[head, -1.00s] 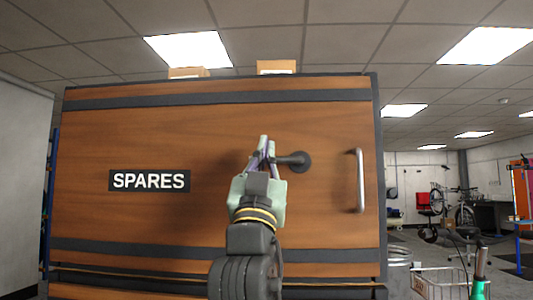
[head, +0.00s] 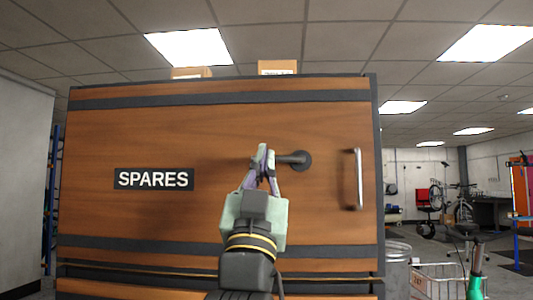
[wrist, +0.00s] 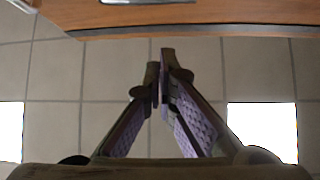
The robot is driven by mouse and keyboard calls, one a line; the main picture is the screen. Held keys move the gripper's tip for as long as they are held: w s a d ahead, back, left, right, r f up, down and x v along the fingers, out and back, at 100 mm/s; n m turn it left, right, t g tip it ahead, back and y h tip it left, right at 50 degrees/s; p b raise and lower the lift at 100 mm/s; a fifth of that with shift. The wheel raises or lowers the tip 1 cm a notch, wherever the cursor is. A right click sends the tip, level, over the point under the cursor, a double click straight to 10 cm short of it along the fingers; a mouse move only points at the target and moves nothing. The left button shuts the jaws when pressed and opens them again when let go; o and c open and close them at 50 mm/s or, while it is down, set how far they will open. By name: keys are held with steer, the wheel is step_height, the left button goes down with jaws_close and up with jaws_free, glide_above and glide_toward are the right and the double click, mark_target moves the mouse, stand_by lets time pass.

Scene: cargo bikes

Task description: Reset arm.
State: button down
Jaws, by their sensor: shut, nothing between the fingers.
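My gripper (head: 262,158) is in front of the wooden cabinet door marked SPARES (head: 215,130) in the head view. Its fingers point up and meet at the tips, with nothing between them. A dark round knob or lever (head: 298,160) on the door shows just right of the fingertips. I cannot tell whether they touch it. In the wrist view the closed fingers (wrist: 163,75) show against the tiled ceiling, with the purple inner pads visible. A wooden edge (wrist: 200,20) crosses the top of that view.
A vertical metal handle (head: 358,180) is on the door's right side. Two cardboard boxes (head: 278,67) sit on top of the cabinet. At right are a metal bin (head: 397,262), a wire basket (head: 437,280) and a bike (head: 462,205). Open floor lies beyond.

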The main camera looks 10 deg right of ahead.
steer(key=shift+s+a+f, duration=0.1)
steer(key=shift+s+f, duration=0.25)
steer(key=shift+f, duration=0.2)
